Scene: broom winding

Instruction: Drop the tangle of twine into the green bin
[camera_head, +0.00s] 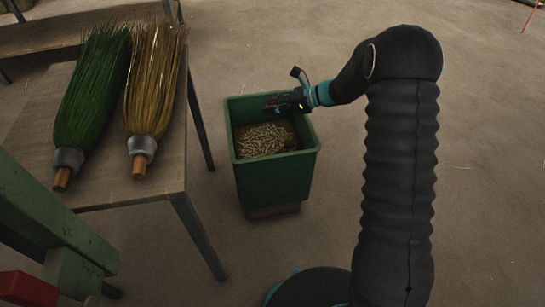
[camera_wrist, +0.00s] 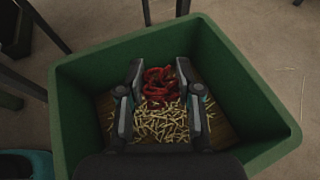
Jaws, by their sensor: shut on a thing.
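The green bin (camera_head: 277,174) stands on the floor in the middle of the head view and fills most of the wrist view (camera_wrist: 84,108). Its bottom holds many short pale pieces. A tangle of red twine (camera_wrist: 160,84) sits between the fingers of my gripper (camera_wrist: 160,76) in the wrist view. My gripper is shut on it, with the fingers held apart by its width. In the head view my gripper (camera_head: 272,103) reaches over the bin's far right part, and the twine cannot be made out there. How far the twine is above the pale pieces is hard to tell.
A wooden table (camera_head: 160,183) at the left bears a green broom head (camera_head: 92,90) and a yellow-brown broom head (camera_head: 154,80). Its metal legs stand left of the bin. A green machine frame (camera_head: 50,225) is at the lower left. The floor right of the bin is open.

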